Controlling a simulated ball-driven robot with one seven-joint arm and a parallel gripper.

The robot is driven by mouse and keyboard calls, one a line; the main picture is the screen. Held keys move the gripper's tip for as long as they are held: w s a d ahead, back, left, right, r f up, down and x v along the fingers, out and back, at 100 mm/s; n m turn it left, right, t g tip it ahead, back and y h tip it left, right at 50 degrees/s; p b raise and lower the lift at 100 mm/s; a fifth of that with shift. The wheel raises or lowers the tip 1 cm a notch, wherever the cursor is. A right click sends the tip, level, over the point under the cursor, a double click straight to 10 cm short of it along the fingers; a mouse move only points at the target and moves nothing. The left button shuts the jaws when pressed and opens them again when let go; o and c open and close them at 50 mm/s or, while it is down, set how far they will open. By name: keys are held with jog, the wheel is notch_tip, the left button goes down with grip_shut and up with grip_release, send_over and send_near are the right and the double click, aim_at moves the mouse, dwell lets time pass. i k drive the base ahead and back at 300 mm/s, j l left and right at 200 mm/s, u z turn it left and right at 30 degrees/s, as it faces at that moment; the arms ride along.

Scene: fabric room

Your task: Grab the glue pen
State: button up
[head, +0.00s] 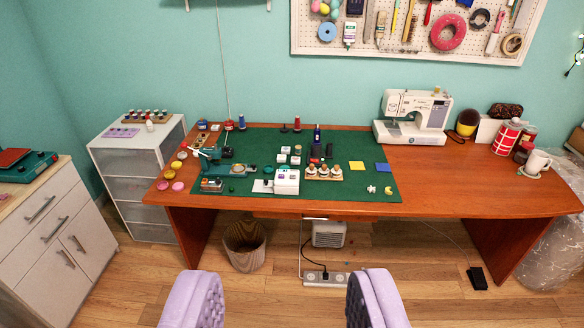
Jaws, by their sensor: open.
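My gripper (285,278) shows at the bottom of the head view as two lilac, ribbed fingers. I cannot make out the glue pen for certain. A small white bottle with a reddish tip (149,125) stands on the white drawer unit at left. A white tube with a label (349,34) hangs on the pegboard. Small items on the green mat are too tiny to identify surely.
A wooden table (480,190) carries a green mat (345,200) crowded with small items at its left and middle. A white sewing machine (413,115) and a mug (537,161) stand at right. A basket (244,245) and power strip (326,279) are below.

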aim_at(316, 134)
jog(key=i+z, duration=0.15)
jog(key=i, duration=0.45)
jog(key=i+j+z, duration=0.1)
jog(key=i, duration=0.55)
jog(key=i+j+z, duration=0.15)
jog(key=i+j, duration=0.15)
jog(key=i, duration=0.3)
jog(key=i+j+z, duration=0.1)
jog(key=i+z, duration=0.25)
jog(key=i, duration=0.2)
jog(key=i+j+z, duration=0.35)
jog(key=i, duration=0.2)
jog(key=i+j+z, duration=0.25)
jog(key=i+z, duration=0.15)
jog(key=i, duration=0.1)
